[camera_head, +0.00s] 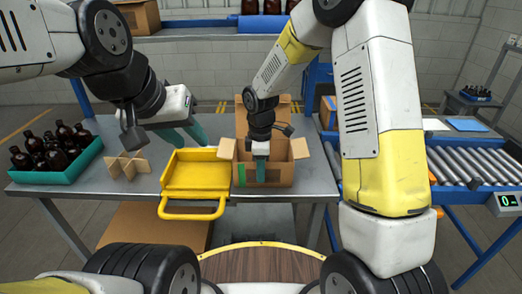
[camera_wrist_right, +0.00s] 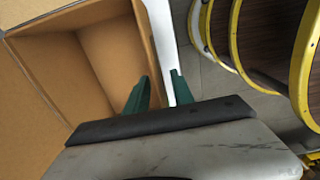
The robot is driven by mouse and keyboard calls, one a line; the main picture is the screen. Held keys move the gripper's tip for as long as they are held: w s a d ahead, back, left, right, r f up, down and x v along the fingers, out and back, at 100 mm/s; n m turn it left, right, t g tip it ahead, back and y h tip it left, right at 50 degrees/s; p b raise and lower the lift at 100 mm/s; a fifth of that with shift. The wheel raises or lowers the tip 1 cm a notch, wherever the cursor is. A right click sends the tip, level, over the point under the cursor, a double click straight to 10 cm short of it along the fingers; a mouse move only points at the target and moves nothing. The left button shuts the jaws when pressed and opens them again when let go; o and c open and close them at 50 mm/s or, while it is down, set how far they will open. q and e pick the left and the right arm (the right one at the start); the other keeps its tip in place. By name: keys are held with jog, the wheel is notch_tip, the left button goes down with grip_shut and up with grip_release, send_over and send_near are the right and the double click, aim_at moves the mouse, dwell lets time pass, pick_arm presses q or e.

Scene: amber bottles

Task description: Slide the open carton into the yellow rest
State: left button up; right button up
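The open carton (camera_head: 283,175) is a brown cardboard box on the table, its flaps spread and no contents visible in it. The yellow rest (camera_head: 190,172) lies just left of it, a shallow tray with a handle loop reaching past the table's front edge. My right gripper (camera_head: 261,170) is at the carton's front wall. In the right wrist view its green fingers (camera_wrist_right: 160,92) stand apart, one inside the carton (camera_wrist_right: 85,70) and one outside, with the wall's edge between them and a gap visible. My left gripper (camera_head: 183,134) is open and empty above the rest's back left.
A teal tray (camera_head: 70,176) of amber bottles (camera_head: 50,148) stands at the left, with a cardboard divider (camera_head: 127,166) beside it. A roller conveyor (camera_head: 475,165) is at the right. A blue shelf (camera_head: 220,27) runs behind the table.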

jog(key=shift+f, duration=0.35)
jog(key=shift+c, duration=0.4)
grip_shut()
dwell(0.9)
